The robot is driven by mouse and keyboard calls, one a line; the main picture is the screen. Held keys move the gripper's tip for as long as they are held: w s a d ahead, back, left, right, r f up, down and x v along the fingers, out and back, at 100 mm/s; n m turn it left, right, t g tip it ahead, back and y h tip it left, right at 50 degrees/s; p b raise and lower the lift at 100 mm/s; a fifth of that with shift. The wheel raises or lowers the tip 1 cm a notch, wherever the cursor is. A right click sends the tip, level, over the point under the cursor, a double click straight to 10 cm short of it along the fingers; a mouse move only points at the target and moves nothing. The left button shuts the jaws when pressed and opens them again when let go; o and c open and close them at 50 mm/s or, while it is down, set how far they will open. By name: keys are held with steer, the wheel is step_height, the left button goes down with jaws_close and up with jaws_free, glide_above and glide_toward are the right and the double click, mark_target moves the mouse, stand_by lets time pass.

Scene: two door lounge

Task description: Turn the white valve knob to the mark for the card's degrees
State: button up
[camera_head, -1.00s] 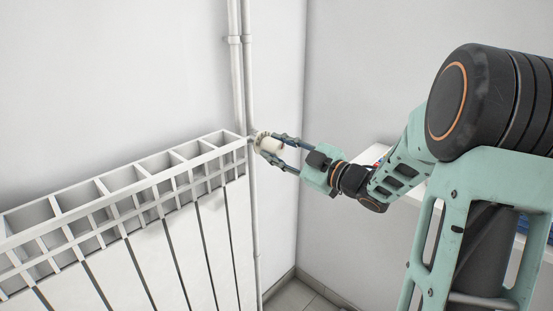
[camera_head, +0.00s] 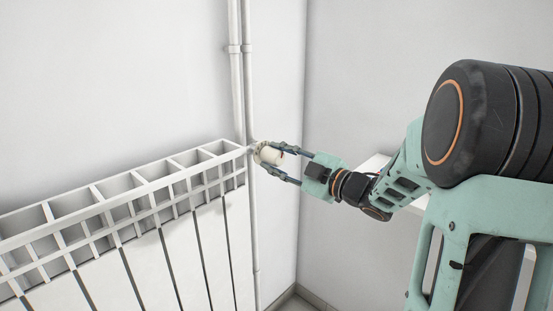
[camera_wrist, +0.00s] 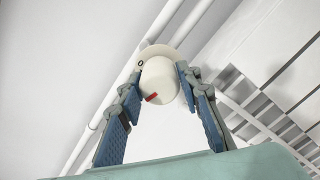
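The white valve knob (camera_head: 271,155) sits at the radiator's top right corner, by the pipes. In the wrist view the knob (camera_wrist: 160,80) has a red pointer mark (camera_wrist: 152,98) on its lower edge. A pale collar (camera_wrist: 165,53) behind it carries a dark mark like a "0" at upper left; other marks are hidden or unreadable. My gripper (camera_wrist: 158,77) has one finger on each side of the knob, tips close to its sides. Whether the fingers press on it is not clear. It also shows in the head view (camera_head: 268,157). No card is visible.
A white radiator (camera_head: 120,205) with an open slatted top fills the left. Two vertical white pipes (camera_head: 241,80) run up the wall behind the knob. A white shelf (camera_head: 376,163) stands partly behind my arm at right. The wall corner is bare.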

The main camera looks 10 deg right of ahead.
steer(key=o, duration=0.4)
steer(key=shift+c, duration=0.2)
steer(key=v, duration=1.2)
